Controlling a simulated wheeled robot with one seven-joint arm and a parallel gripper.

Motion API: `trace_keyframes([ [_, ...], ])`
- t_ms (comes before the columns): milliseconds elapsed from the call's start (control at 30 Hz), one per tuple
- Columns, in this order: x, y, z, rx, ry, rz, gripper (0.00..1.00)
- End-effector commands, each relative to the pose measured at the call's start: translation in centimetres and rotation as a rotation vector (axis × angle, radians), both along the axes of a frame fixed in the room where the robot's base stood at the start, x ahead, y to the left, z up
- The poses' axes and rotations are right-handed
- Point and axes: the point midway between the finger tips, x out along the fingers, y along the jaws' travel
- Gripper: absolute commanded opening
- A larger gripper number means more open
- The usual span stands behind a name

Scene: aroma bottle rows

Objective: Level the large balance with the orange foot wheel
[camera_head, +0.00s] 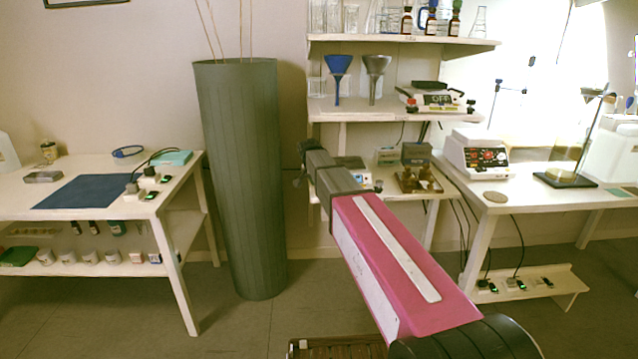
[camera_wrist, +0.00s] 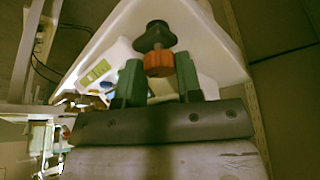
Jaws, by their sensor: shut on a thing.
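The orange foot wheel (camera_wrist: 159,64) shows in the wrist view, below a dark foot piece (camera_wrist: 155,36) in the picture. My gripper (camera_wrist: 158,72) has its two green fingers on either side of the wheel and is shut on it. The large balance (camera_head: 364,181) seems to be the device on the low table in the head view, mostly hidden behind my arm. Its coloured panel (camera_wrist: 97,73) shows in part in the wrist view. Its level cannot be read.
A tall green bin (camera_head: 240,180) stands left of my arm. A dark apparatus (camera_head: 418,168) stands right of the balance on the low table. A side table (camera_head: 95,212) stands at the left.

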Motion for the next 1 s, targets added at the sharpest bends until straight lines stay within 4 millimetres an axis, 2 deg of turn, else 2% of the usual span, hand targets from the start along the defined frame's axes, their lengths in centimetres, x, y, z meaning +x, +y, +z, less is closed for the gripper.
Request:
trace_keyframes([
  [200, 0.24, 0.25, 0.01, 0.002, 0.000, -0.173, 0.09],
  [500, 0.26, 0.28, 0.00, 0.003, 0.000, -0.328, 0.09],
  [1000, 0.23, 0.29, -0.01, 0.003, 0.001, -0.384, 0.09],
])
